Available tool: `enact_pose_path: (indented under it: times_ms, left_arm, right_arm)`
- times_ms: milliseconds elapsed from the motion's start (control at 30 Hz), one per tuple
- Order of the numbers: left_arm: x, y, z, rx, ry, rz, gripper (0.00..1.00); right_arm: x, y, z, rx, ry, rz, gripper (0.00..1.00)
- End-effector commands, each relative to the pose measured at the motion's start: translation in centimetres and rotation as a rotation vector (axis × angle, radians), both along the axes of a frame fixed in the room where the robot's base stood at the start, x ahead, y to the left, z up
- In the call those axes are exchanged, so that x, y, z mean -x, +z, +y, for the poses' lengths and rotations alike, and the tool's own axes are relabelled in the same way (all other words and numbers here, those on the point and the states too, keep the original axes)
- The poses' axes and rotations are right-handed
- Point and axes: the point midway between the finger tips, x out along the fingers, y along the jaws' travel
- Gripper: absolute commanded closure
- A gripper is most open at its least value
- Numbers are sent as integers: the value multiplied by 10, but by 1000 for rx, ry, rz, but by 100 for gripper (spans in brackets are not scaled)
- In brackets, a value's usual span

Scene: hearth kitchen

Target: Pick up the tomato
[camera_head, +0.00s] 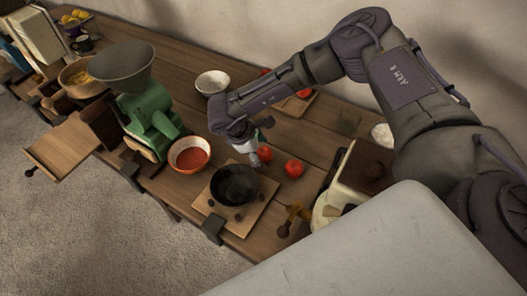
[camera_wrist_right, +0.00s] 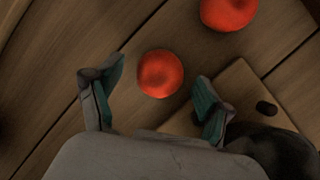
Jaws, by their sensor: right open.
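A red tomato (camera_head: 265,154) sits on the wooden counter just beside my right gripper (camera_head: 251,148). A second red tomato (camera_head: 294,168) lies a little to its right. In the right wrist view, one tomato (camera_wrist_right: 160,74) lies ahead of and between the two spread fingers of my right gripper (camera_wrist_right: 159,80), with nothing held. The other tomato (camera_wrist_right: 228,12) is at the top edge there, partly cut off. The gap between fingers and tomato is hard to judge. My left gripper is not in view.
A black pan (camera_head: 235,184) sits on a wooden board (camera_head: 256,208) in front of the tomatoes. A bowl of red sauce (camera_head: 189,155) and a green grinder (camera_head: 150,115) stand to the left. A white bowl (camera_head: 212,82) is behind. More red items lie on a tray behind my right arm.

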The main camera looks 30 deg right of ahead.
Motion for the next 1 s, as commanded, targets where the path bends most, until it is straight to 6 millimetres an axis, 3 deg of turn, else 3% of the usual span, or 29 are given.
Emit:
enact_pose_path:
  times_ms: [333, 700, 1000]
  left_arm:
    - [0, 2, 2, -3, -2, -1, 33]
    - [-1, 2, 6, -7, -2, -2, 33]
    - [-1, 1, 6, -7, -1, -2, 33]
  right_arm:
    - [0, -9, -4, -1, 1, 0, 21]
    - [0, -9, -4, 0, 1, 0, 82]
    - [0, -7, -4, 0, 1, -1, 86]
